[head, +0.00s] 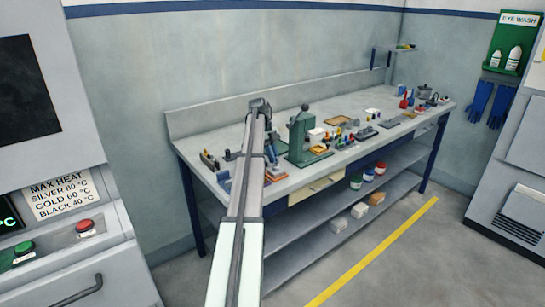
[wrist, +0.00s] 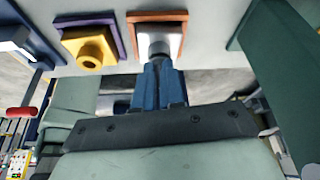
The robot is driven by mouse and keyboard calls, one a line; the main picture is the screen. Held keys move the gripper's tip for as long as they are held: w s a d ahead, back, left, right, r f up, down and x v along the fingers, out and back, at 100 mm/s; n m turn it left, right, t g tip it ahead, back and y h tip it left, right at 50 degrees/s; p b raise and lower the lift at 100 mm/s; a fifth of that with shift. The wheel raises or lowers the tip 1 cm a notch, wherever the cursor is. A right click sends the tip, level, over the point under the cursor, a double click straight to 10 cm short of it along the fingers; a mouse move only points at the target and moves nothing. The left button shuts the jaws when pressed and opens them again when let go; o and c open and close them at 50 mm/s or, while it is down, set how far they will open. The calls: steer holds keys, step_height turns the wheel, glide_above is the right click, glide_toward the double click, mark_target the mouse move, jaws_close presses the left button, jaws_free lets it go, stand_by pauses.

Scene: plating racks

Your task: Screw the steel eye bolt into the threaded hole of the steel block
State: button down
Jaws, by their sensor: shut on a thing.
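In the wrist view, my gripper (wrist: 158,68) has its blue fingers close together, shut on a small grey steel part (wrist: 158,46), which looks like the eye bolt. Most of it is hidden by the fingers. The fingertips are right in front of the steel block (wrist: 176,44), which sits on an orange base plate (wrist: 134,35). The threaded hole is hidden behind the held part, so I cannot tell whether the threads are engaged. In the head view my arm covers much of this spot.
A yellow block (wrist: 98,43) with a round boss stands on a purple plate (wrist: 64,25) beside the steel block. A blue-based piece (wrist: 38,30) is farther left. In the head view a green press (head: 301,135) stands close to my arm on the crowded workbench (head: 214,141).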

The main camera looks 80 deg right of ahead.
steer(key=c, duration=1.1)
jaws_free()
steer(key=shift+c, duration=0.2)
steer(key=shift+c, duration=0.5)
steer(key=shift+c, duration=0.9)
steer(key=shift+a, duration=0.1)
